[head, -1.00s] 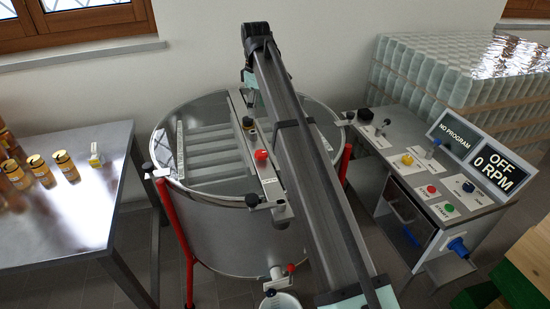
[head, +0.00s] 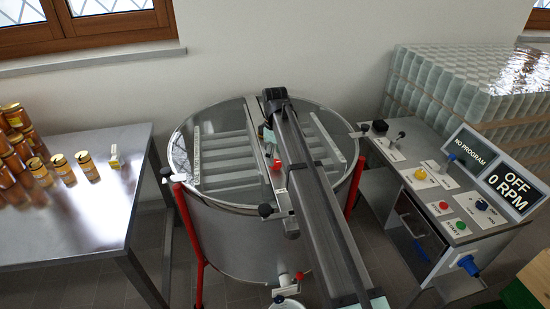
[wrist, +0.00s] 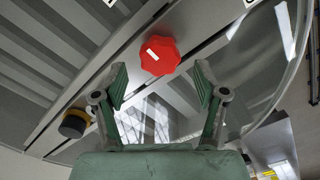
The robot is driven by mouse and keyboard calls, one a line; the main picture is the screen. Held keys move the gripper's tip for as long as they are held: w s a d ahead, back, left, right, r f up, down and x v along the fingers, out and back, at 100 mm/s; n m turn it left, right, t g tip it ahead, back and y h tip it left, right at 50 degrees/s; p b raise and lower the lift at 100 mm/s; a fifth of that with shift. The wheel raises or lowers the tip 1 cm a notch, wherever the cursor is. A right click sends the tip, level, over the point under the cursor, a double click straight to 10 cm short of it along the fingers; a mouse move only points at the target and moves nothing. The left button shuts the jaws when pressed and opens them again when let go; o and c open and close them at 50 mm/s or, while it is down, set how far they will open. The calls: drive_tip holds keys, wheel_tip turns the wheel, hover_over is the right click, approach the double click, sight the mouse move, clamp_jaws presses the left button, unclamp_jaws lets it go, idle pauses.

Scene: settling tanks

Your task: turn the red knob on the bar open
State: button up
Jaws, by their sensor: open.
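The red knob (wrist: 159,55) sits on the metal bar (wrist: 105,62) across the top of the round steel tank. It is lobed and carries a white mark. In the head view the red knob (head: 277,165) shows just left of my arm. My gripper (wrist: 160,85) is open and empty in the wrist view, its two fingers spread below the knob in the picture, the knob lying between and beyond the fingertips. I see no contact. In the head view my gripper (head: 268,138) is small and partly hidden by my arm.
A black knob with a yellow base (wrist: 74,123) is also on the bar. A control panel (head: 430,185) with buttons and an "OFF 0 RPM" display (head: 510,185) stands right of the tank (head: 240,240). A steel table (head: 70,215) with honey jars (head: 88,166) is at left.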

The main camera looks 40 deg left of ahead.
sight(275, 165)
drive_tip(key=shift+f, duration=1.4)
drive_tip(key=c, duration=1.1)
